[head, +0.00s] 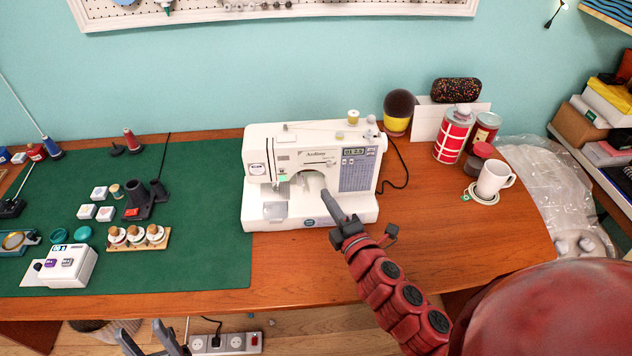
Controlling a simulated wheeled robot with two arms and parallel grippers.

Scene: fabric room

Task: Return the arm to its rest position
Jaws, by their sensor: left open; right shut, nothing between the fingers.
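My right arm comes in from the lower right. Its gripper (327,196) is shut and empty, with the fingertips in front of the white sewing machine (288,150), by its needle area. Whether the fingertips touch the machine I cannot tell. My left gripper (142,331) shows at the bottom edge, left of the middle. Its two grey fingers are apart, with nothing between them, below the table's front edge. The rest of the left arm is out of view.
The wooden table (440,240) carries a green mat (200,230) with spools and small boxes. A white mug (493,178) and red cans (453,135) stand at the right. A power strip (226,343) lies on the floor. The table's front right is clear.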

